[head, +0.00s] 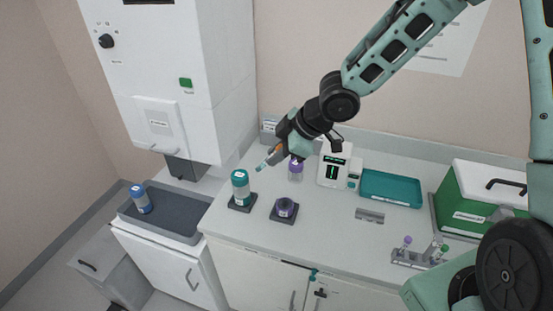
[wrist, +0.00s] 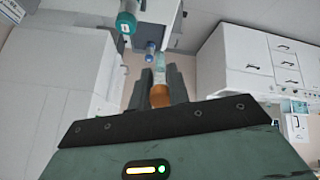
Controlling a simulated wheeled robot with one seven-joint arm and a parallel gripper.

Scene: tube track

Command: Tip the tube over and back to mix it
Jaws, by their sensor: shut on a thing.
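The tube (head: 263,165) is held in my gripper (head: 273,155) above the white counter, near its back left part. It has an orange part by the jaws and a clear, pale teal body that points down and left, tilted well away from upright. In the wrist view, the tube's orange part (wrist: 160,96) sits between the two dark fingers of my gripper (wrist: 159,85), and the pale end (wrist: 160,66) sticks out past them. My gripper is shut on it. Part of the tube is hidden by the fingers.
A purple-capped bottle (head: 296,170), white device (head: 333,168), teal tray (head: 391,188), green box (head: 461,215) and tube rack (head: 410,260) are rightward. A blue-capped bottle (head: 140,198) is left.

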